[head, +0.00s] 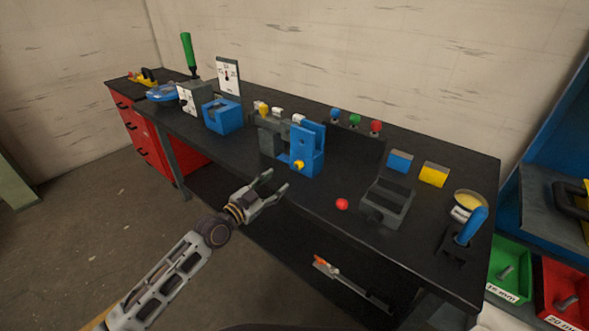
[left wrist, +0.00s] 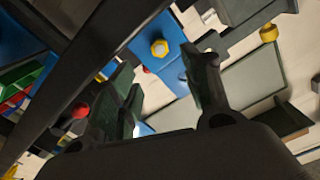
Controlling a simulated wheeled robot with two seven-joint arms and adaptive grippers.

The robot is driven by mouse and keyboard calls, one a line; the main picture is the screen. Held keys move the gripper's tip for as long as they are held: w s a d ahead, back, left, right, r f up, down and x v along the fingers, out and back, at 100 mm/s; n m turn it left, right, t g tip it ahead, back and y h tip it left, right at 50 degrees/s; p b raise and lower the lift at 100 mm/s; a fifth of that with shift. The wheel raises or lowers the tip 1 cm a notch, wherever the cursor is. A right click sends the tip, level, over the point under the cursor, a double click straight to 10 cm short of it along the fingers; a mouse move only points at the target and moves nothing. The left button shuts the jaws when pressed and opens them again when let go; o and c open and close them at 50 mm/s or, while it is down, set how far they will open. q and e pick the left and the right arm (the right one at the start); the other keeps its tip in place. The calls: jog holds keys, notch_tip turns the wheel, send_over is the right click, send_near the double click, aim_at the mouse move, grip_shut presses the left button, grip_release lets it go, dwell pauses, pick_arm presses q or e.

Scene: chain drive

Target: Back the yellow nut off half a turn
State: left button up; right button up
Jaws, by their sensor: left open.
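The yellow nut (head: 298,164) sits on the front face of the blue upright block (head: 309,153), near the middle of the bench. My left gripper (head: 274,183) is open and empty, in front of the bench edge, below and a little left of the nut and apart from it. In the left wrist view the nut (left wrist: 160,47) shows as a yellow hexagon on the blue block (left wrist: 160,28), beyond and between the two open fingers. My right gripper is not in view.
A grey block (head: 384,205) and a red ball-like knob (head: 342,204) are right of the nut on the black bench (head: 250,160). A blue box (head: 222,116) stands left. Red, green and blue knobs (head: 354,120) stand behind. The space before the bench is free.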

aim_at(297, 166)
pick_arm(q)
jog(key=x, duration=0.9)
jog(key=shift+s, duration=0.1)
jog(key=shift+w+d, duration=0.35)
jog(key=shift+w, duration=0.15)
jog(key=shift+w+d, duration=0.15)
jog(key=shift+w, duration=0.1)
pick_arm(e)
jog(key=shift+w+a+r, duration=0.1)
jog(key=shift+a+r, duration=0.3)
pick_arm(q)
jog(key=shift+c, duration=0.2)
jog(key=c, duration=1)
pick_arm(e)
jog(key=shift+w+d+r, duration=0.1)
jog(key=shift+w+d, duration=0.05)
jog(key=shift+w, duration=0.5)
